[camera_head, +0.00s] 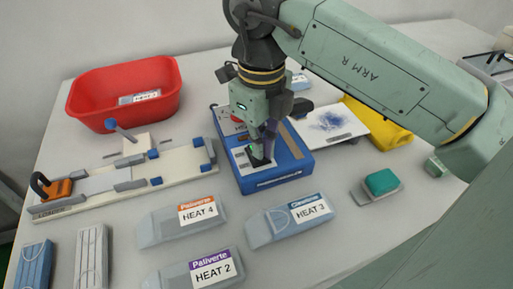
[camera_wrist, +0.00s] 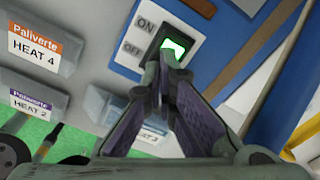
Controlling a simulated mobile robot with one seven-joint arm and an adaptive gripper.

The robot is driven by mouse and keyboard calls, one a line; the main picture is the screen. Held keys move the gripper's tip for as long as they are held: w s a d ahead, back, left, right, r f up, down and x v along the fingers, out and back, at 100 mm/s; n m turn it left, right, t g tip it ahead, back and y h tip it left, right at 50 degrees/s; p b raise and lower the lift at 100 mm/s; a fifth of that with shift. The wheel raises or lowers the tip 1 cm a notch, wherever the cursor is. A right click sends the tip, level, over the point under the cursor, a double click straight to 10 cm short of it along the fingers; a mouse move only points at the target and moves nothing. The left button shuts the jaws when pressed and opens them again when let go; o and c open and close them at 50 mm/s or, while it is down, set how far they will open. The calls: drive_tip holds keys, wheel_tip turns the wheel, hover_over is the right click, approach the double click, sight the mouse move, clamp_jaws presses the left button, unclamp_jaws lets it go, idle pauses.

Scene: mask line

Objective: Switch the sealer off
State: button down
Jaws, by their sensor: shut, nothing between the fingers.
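The sealer (camera_head: 290,172) is a blue box in the middle of the table, and part of its blue body shows in the wrist view (camera_wrist: 240,50). Its switch (camera_wrist: 176,45) is a black-framed rocker with a lit green face, beside the printed labels ON and OFF (camera_wrist: 138,38). My gripper (camera_head: 262,158) is over the front left of the sealer, pointing down. In the wrist view my gripper (camera_wrist: 168,62) is shut and empty, its fingertips at the lower edge of the green rocker. I cannot tell whether they touch it. The fingertips hide part of the switch.
Packs labelled HEAT 4 (camera_head: 183,222), HEAT 3 (camera_head: 290,220) and HEAT 2 (camera_head: 200,272) lie in front. A red bin (camera_head: 90,100) stands back left, above a long jig (camera_head: 100,187). A green-topped stamp or pad (camera_head: 381,182) and a yellow object (camera_head: 388,133) lie right.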

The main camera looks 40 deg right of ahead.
drive_tip(key=shift+f, duration=0.2)
drive_tip(key=shift+r, duration=0.15)
drive_tip(key=shift+r+p, duration=2.1)
drive_tip(key=shift+r, duration=1.35)
